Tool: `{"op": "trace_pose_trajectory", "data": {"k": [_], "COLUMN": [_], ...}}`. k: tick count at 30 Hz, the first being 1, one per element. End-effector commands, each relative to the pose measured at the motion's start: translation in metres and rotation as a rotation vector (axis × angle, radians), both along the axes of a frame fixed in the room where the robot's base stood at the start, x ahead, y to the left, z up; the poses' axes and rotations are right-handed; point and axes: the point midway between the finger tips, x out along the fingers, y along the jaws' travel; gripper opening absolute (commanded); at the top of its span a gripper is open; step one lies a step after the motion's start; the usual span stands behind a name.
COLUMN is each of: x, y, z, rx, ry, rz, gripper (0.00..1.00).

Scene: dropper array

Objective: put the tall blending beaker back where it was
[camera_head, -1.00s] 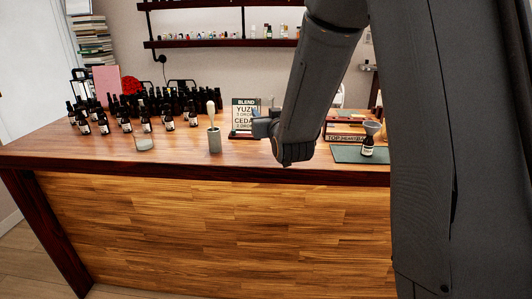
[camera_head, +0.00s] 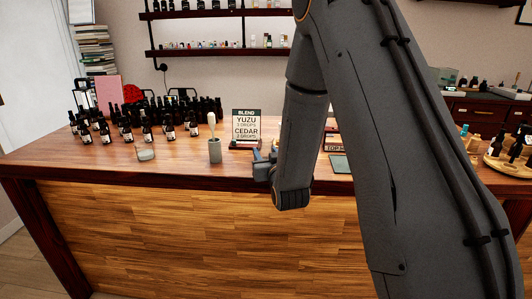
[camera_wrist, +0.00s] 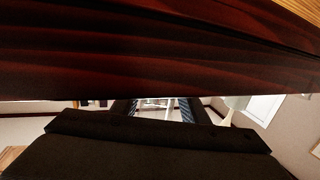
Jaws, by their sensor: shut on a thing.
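My gripper (camera_head: 262,163) is at the front edge of the wooden counter (camera_head: 110,160), below and to the right of the blend sign. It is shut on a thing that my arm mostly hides. In the wrist view, a clear, glass-like shape (camera_wrist: 155,104) shows between my two fingers and looks like the tall blending beaker; its full outline and contents cannot be made out. The dark red wood of the counter fills the top of the wrist view, close to my gripper.
A grey cup (camera_head: 215,152) holding a pale-bulbed dropper stands left of my gripper, with a low glass dish (camera_head: 146,155) further left. Several dark bottles (camera_head: 165,128) crowd the back left. The blend sign (camera_head: 245,126) stands behind. A green mat (camera_head: 341,164) is partly hidden by my arm.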

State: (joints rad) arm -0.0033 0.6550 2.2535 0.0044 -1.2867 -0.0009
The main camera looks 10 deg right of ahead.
Motion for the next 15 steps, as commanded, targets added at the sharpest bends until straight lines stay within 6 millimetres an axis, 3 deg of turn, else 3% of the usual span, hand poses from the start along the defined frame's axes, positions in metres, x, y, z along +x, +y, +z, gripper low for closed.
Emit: {"op": "trace_pose_trajectory", "data": {"k": [9, 10, 12, 15], "x": [0.0004, 0.0002, 0.0002, 0.0002], "y": [0.0, 0.0, 0.0, 0.0], "z": [-0.0038, -0.003, -0.0026, -0.0024], "rx": [0.0, 0.0, 0.0, 0.0], "ry": [-0.001, 0.0, 0.0, 0.0], "rz": [0.0, 0.0, 0.0, 0.0], "gripper": [0.17, 0.45, 0.57, 0.59]}}
